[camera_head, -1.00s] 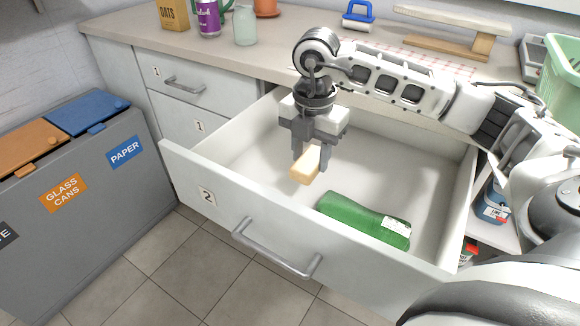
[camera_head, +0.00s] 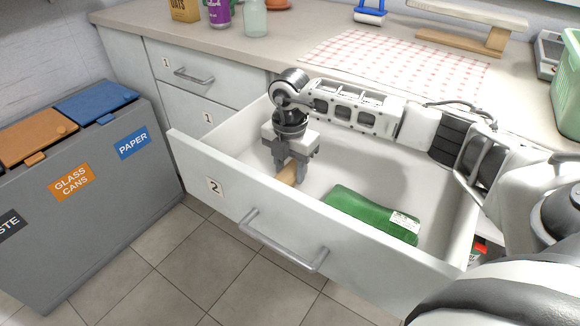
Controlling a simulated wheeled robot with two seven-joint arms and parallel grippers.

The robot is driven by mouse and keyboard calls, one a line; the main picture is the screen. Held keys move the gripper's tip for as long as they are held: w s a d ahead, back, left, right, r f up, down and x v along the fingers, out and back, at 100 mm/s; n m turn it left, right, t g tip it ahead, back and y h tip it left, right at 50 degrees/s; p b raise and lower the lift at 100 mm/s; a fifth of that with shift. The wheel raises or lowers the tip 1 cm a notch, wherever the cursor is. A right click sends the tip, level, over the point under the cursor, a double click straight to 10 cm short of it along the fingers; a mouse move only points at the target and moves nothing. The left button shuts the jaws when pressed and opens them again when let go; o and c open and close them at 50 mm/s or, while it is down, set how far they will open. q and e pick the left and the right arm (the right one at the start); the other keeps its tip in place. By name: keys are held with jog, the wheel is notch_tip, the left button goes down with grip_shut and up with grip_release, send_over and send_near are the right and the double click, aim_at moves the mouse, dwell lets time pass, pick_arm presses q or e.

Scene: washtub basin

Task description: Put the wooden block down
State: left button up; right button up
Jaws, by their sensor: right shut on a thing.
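My right gripper (camera_head: 290,178) is inside the open drawer marked 2 (camera_head: 250,205), pointing down. It is shut on the wooden block (camera_head: 287,174), a small light-brown piece partly hidden by the fingers and by the drawer front. The block is low in the drawer, near the front panel. I cannot tell whether it touches the drawer floor. My left gripper is not in view.
The drawer floor behind is clear. A checkered cloth (camera_head: 400,62) lies on the counter above. Recycling bins (camera_head: 80,180) stand at the left.

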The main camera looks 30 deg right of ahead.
aim_at(290, 172)
jog(key=shift+f, duration=0.15)
jog(key=o, duration=1)
notch_tip(290, 172, up, 12)
jog(key=shift+r+p, duration=0.25)
jog(key=shift+p, duration=0.25)
